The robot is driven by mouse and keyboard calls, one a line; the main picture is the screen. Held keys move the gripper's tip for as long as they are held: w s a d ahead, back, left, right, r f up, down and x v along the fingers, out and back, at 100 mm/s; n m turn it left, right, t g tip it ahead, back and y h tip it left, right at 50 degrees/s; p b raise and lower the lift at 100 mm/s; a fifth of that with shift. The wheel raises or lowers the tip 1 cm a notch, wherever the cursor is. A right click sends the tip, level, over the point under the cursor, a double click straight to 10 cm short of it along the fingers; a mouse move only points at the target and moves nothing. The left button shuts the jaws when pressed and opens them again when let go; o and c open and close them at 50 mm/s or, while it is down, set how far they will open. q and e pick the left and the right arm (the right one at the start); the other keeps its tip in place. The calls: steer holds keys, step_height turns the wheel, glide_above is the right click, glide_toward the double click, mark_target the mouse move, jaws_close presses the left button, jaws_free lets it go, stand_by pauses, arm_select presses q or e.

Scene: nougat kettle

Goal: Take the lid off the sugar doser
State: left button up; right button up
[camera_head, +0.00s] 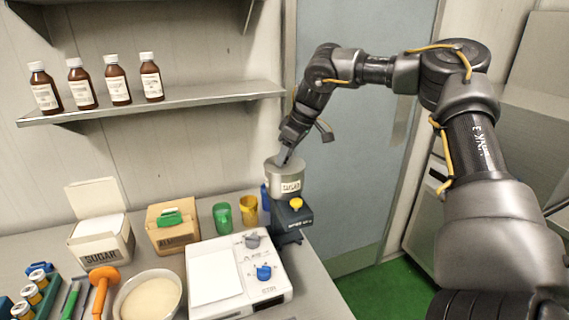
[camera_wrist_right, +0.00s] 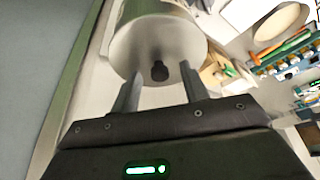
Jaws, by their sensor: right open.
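The sugar doser (camera_head: 288,185) is a grey metal cylinder with a small label, standing upright on a dark base with a yellow knob at the back right of the counter. Its round pale lid (camera_wrist_right: 140,50) with a dark centre knob shows in the right wrist view. My right gripper (camera_head: 285,157) is above the doser, pointing down at the lid. In the right wrist view its two fingers (camera_wrist_right: 160,75) are open, with the knob appearing between them and clear of both. I cannot tell how far the fingertips are above the lid. My left gripper is not in view.
A white scale (camera_head: 225,298), green cup (camera_head: 222,216), yellow cup (camera_head: 249,210), cardboard box (camera_head: 168,238), sugar box (camera_head: 103,252) and bowl (camera_head: 128,312) crowd the counter left of the doser. A shelf (camera_head: 200,97) with brown bottles is above left. A door (camera_head: 345,130) is behind.

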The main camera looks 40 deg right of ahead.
steer(key=shift+c, duration=0.3)
jaws_close()
steer(key=shift+r, duration=0.15)
steer(key=shift+r+b, duration=0.6)
steer(key=shift+b, duration=0.05)
steer(key=shift+r+b, duration=0.5)
steer(key=shift+r, duration=0.25)
steer(key=s+a+r+b, duration=0.1)
steer(key=s+a+r, duration=0.3)
steer(key=a+r, duration=0.9)
steer(key=shift+s+a, duration=0.15)
steer(key=shift+a, duration=0.05)
